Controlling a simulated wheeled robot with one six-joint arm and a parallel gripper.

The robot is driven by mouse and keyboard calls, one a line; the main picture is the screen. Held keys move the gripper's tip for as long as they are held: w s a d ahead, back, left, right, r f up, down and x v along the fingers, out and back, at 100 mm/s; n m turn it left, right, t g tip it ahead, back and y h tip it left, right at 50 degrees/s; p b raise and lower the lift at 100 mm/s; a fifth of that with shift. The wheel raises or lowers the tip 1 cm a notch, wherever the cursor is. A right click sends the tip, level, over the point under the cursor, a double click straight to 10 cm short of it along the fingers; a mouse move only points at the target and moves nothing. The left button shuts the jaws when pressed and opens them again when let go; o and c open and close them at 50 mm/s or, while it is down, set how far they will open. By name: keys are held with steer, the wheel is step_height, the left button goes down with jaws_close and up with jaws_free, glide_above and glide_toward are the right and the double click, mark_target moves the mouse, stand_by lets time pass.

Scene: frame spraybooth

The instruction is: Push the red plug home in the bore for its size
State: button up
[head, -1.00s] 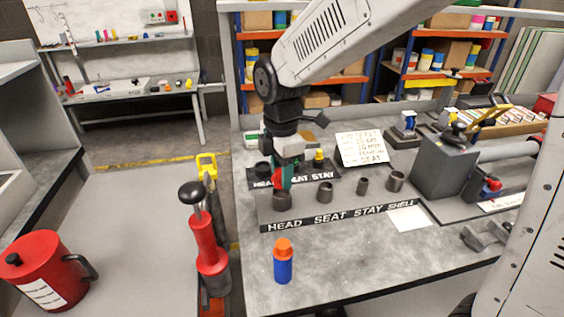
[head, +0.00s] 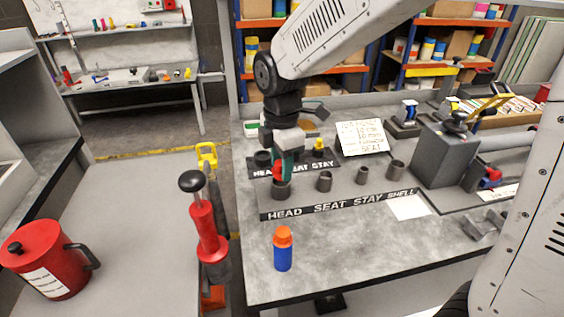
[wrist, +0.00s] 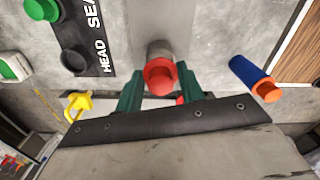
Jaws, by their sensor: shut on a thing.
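The red plug (head: 277,171) is between my gripper's green fingers, above the leftmost bore (head: 281,190) of the front block (head: 340,201) marked HEAD SEAT STAY SHELL. This bore is over the word HEAD. My gripper (head: 286,166) points down and is shut on the plug. In the wrist view the plug's round red end (wrist: 160,76) shows between the two fingers (wrist: 160,95), with the grey bore collar (wrist: 160,49) directly behind it. I cannot tell whether the plug's tip is inside the bore. Three other grey collars stand to the right, their mouths open.
A second plate (head: 292,168) with black, green and yellow pieces lies behind. A blue bottle with an orange cap (head: 283,249) stands in front of the block. A handwritten card (head: 361,137) and a grey box fixture (head: 444,154) are to the right.

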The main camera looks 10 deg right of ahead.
steer(key=shift+f, duration=1.15)
stand_by(0.4)
steer(key=o, duration=1.1)
steer(key=shift+r, duration=0.1)
step_height(320, 180, up, 8)
steer(key=shift+f, duration=0.15)
